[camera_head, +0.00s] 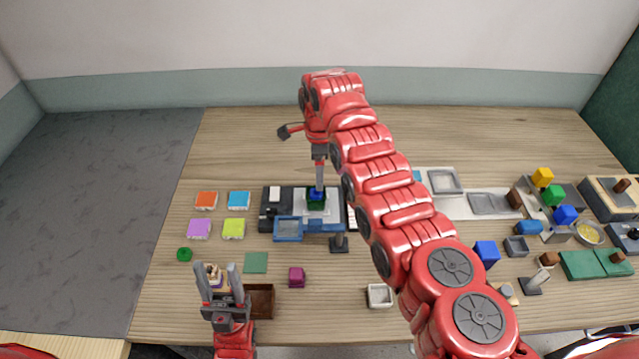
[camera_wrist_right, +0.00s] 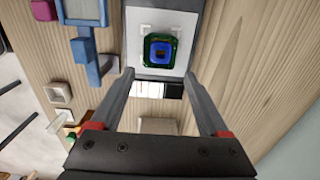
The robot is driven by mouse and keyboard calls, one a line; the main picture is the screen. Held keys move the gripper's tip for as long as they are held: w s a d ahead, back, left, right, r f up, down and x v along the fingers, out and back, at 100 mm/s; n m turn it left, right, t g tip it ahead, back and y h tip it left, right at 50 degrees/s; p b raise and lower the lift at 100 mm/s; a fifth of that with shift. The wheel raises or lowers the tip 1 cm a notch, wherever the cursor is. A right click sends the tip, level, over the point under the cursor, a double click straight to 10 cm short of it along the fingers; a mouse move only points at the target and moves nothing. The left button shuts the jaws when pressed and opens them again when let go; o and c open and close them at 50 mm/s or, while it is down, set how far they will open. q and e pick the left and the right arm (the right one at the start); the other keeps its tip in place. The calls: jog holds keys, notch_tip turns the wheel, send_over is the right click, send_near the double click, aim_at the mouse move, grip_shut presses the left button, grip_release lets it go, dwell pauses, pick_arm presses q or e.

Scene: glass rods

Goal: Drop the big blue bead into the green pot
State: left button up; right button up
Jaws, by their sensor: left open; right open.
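The green pot (camera_head: 316,204) stands on a white plate of the dark device at the middle of the table. It also shows in the right wrist view (camera_wrist_right: 150,63). The big blue bead (camera_wrist_right: 161,52), squarish with a dark centre, lies within the pot's green rim in that view. In the head view the blue bead (camera_head: 316,193) shows at the pot's top; how deep it sits I cannot tell. My right gripper (camera_wrist_right: 158,74) is open and empty, with its fingers apart above the pot. My left gripper (camera_head: 218,268) is open at the front left, away from the pot.
A blue-framed tray (camera_head: 289,229) stands just in front of the pot's device. A brown box (camera_head: 262,301) and a magenta block (camera_head: 297,277) are near the left gripper. Many blocks and trays crowd the right side. The table's back strip is clear.

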notch_tip(320, 180, up, 12)
jog(key=p, duration=0.2)
jog(key=shift+r, duration=0.15)
